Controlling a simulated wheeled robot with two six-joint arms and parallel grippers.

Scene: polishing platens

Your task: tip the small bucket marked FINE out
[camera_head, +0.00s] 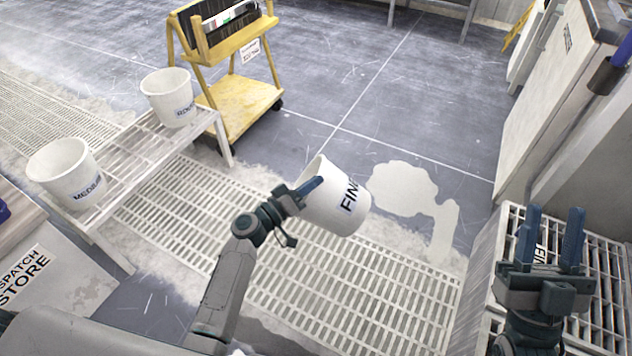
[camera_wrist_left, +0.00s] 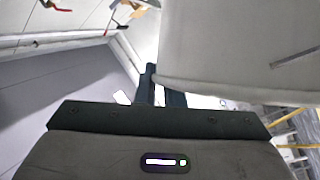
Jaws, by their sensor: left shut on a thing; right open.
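The small white bucket marked FINE (camera_head: 338,210) is held in the air over the floor grating and is tilted, its lettering running slantwise. My left gripper (camera_head: 309,187) is shut on its wall near the rim, at the bucket's left side. In the left wrist view the bucket (camera_wrist_left: 235,50) fills the upper right as a pale curved wall beside the dark fingers (camera_wrist_left: 160,90). The inside of the bucket is mostly hidden, so I cannot tell what it holds. My right gripper (camera_head: 556,238) is open and empty at the lower right.
A white bucket marked MEDIUM (camera_head: 65,170) and another white bucket (camera_head: 168,98) stand on a slatted bench (camera_head: 150,150). A yellow cart (camera_head: 240,98) stands behind. The floor grating (camera_head: 330,270) lies below, with a pale patch (camera_head: 402,190) beside it. A grated surface (camera_head: 610,270) is at right.

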